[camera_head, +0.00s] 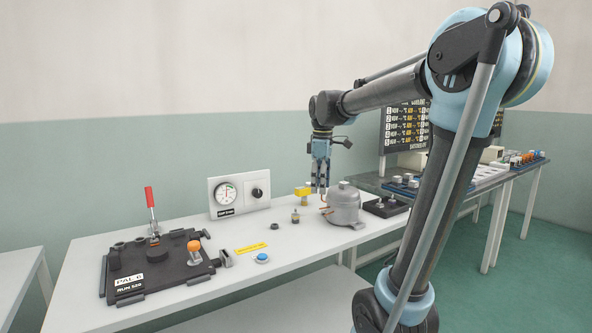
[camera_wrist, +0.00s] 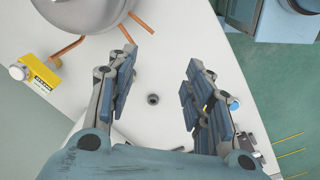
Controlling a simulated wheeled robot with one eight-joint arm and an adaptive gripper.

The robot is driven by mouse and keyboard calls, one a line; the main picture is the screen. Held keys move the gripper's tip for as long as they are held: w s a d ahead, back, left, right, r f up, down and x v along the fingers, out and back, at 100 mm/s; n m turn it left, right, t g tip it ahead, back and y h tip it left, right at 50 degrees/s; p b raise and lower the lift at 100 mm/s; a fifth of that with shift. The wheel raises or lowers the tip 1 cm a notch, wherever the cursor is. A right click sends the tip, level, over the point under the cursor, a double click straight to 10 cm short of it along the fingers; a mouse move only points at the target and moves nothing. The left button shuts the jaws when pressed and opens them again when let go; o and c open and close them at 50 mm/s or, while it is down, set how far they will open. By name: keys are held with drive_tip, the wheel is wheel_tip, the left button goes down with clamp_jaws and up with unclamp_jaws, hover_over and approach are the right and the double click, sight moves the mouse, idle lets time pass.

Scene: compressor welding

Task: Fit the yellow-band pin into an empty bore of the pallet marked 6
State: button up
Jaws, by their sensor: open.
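A small upright pin (camera_head: 295,216), grey with a faint yellowish band, stands on the white table in the head view. My gripper (camera_head: 320,190) points down above the table, to the right of the pin and beside the compressor. In the wrist view its fingers (camera_wrist: 158,80) are wide apart with nothing between them. A small dark round part (camera_wrist: 153,99) shows on the table beyond them; I cannot tell whether it is the pin. The black pallet (camera_head: 126,292) marked PAL 6 lies at the left, with an orange-topped pin (camera_head: 194,252) and a red-handled clamp (camera_head: 151,205) on it.
The compressor (camera_head: 344,207) has copper tubes (camera_wrist: 143,48) sticking out. A yellow block (camera_head: 302,192) stands near it. A dark ring (camera_head: 274,226), a blue button (camera_head: 262,258) and a gauge box (camera_head: 238,196) are on the table.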

sight(295, 213)
drive_tip(key=w+a+r+n, duration=0.3)
drive_tip(key=w+a+n, duration=0.2)
drive_tip(key=w+a, duration=0.35)
drive_tip(key=shift+g, duration=0.3)
wheel_tip(295, 213, down, 17)
drive_tip(key=shift+s+f, duration=0.1)
clamp_jaws()
drive_tip(key=c, duration=0.8)
unclamp_jaws()
drive_tip(key=shift+c, duration=0.2)
clamp_jaws()
drive_tip(key=shift+r, duration=0.45)
